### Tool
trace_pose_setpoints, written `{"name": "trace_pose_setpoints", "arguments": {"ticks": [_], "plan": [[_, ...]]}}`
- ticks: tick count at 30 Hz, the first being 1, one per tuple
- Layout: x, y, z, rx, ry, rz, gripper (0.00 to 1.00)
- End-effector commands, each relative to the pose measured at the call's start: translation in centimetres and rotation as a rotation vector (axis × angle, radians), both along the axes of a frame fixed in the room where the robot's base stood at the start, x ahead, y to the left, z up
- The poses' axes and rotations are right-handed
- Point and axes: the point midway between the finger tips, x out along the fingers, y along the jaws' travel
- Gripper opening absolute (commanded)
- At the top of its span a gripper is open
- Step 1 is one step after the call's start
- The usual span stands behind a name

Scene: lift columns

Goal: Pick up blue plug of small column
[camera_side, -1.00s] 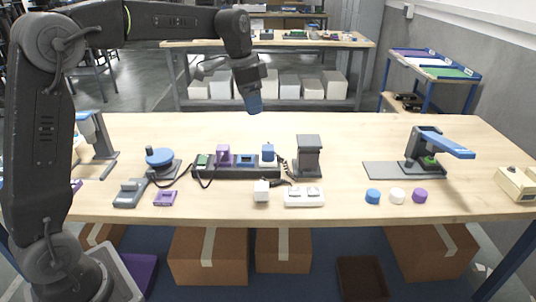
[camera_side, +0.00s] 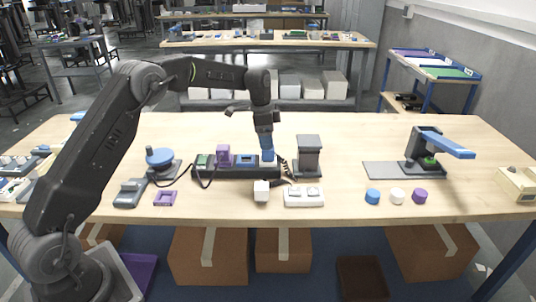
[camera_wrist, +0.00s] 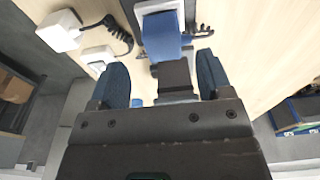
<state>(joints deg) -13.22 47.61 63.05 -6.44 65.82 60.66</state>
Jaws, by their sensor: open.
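The blue plug (camera_wrist: 162,36) sits upright in a white and grey socket piece at the top of the wrist view, with a black coiled cable beside it. My gripper (camera_wrist: 161,62) is open, its two blue fingers apart and the plug ahead between their lines; I see no contact. In the side view my gripper (camera_side: 267,150) points down at the right end of the black strip (camera_side: 235,173), hiding most of the plug. A grey column (camera_side: 308,157) stands just right of it.
A purple block (camera_side: 223,155) stands on the strip to the left. A white cube plug (camera_side: 261,191) and a white socket box (camera_side: 304,196) lie in front. Blue, white and purple caps (camera_side: 397,196) lie right. A grey stand with a blue lever (camera_side: 445,147) is farther right.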

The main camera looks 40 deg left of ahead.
Motion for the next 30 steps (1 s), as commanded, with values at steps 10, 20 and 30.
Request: {"name": "trace_pose_setpoints", "arguments": {"ticks": [10, 20, 30], "plan": [[0.3, 0.1, -2.8, -0.001, 0.003, 0.0, 0.72], [0.6, -0.1, -5.7, -0.001, -0.001, 0.0, 0.72], [0.6, -0.1, -5.7, 0.0, 0.0, 0.0, 0.5]]}}
